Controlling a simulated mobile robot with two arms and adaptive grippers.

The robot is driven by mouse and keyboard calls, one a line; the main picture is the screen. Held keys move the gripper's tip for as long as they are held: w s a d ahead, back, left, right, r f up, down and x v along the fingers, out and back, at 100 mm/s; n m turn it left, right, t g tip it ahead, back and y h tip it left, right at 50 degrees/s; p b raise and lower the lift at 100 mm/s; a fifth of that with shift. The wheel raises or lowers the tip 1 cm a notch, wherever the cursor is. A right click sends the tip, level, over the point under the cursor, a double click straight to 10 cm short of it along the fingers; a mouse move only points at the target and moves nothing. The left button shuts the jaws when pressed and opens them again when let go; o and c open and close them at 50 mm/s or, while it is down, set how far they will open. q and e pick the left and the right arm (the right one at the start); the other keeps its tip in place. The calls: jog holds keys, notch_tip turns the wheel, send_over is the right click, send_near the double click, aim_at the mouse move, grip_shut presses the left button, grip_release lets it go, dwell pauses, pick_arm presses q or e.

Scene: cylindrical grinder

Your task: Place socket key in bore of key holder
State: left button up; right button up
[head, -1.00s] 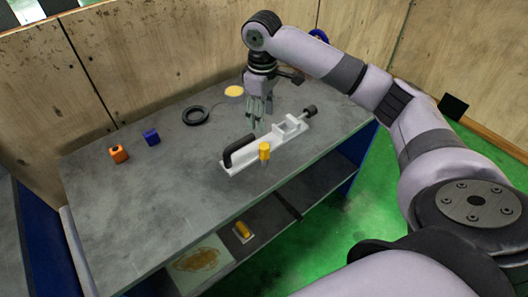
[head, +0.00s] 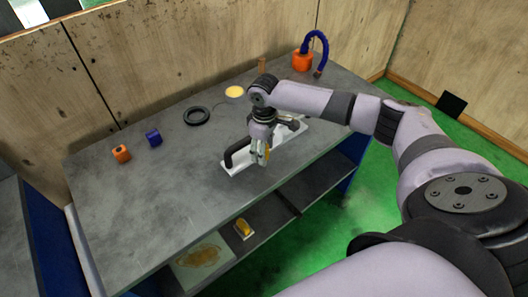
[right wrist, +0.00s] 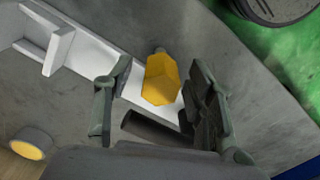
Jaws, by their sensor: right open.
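A yellow-handled piece (head: 267,154), which I take for the socket key, is at the front edge of a white fixture on the table. In the right wrist view its faceted yellow handle (right wrist: 160,80) has a small grey tip. My right gripper (head: 261,157) is over it, with open fingers on either side in the right wrist view (right wrist: 161,78). They do not look closed on it. The white fixture (head: 237,164) has a black handle (head: 236,150). The arm partly hides it. I cannot tell which part is the key holder. My left gripper is not in view.
An orange block (head: 121,154) and a blue block (head: 153,138) stand at the left of the table (head: 180,190). A black ring (head: 197,116) and a yellow disc (head: 235,92) lie behind. An orange pot with a blue hose (head: 302,61) stands at the back right. The table's front left is clear.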

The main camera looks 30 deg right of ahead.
jog(key=shift+c, duration=0.6)
grip_shut()
